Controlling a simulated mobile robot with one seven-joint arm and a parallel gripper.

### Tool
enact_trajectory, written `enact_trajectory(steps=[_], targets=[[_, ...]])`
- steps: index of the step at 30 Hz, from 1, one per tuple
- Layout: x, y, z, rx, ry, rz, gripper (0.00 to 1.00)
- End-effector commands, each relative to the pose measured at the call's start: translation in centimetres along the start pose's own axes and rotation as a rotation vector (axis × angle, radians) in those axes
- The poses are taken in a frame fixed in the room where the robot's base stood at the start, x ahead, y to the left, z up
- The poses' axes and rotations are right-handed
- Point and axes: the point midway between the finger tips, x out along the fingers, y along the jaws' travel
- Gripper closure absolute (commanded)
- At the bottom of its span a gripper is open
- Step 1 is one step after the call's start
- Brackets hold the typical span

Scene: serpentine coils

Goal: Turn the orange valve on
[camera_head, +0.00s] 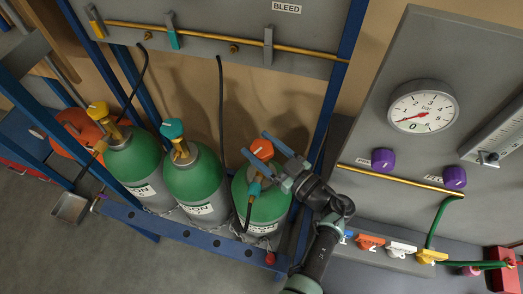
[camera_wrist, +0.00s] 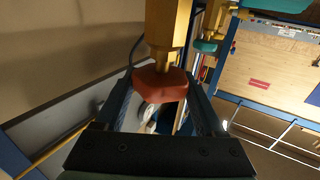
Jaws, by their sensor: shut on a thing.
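The orange valve (camera_head: 262,148) is a knob on top of the rightmost green gas cylinder (camera_head: 266,207). In the wrist view, the orange valve (camera_wrist: 160,82) looks red-orange and is joined to a brass stem (camera_wrist: 168,25). My gripper (camera_head: 254,143) reaches in from the right, with one finger on each side of the knob. In the wrist view my gripper (camera_wrist: 161,82) has the knob between its two fingers and is shut on it. The knob's turn mark is too small to read.
A cylinder with a teal knob (camera_head: 172,129) and one with a yellow knob (camera_head: 97,109) stand to the left. A blue rail (camera_head: 190,235) runs in front. At right a grey panel carries a gauge (camera_head: 422,107), purple knobs (camera_head: 383,158) and small coloured tags (camera_head: 370,241).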

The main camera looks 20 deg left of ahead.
Motion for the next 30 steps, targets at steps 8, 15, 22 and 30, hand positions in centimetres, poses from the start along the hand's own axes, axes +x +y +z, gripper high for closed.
enact_trajectory(steps=[8, 15, 22, 30], targets=[[0.06, 0.10, -0.03, -0.002, 0.001, -0.095, 0.84], [0.03, 0.03, -0.18, -0.002, 0.000, -0.118, 0.84], [0.03, 0.02, -0.20, -0.001, -0.001, -0.117, 0.84], [0.01, -0.01, -0.13, -0.001, -0.001, -0.117, 0.00]])
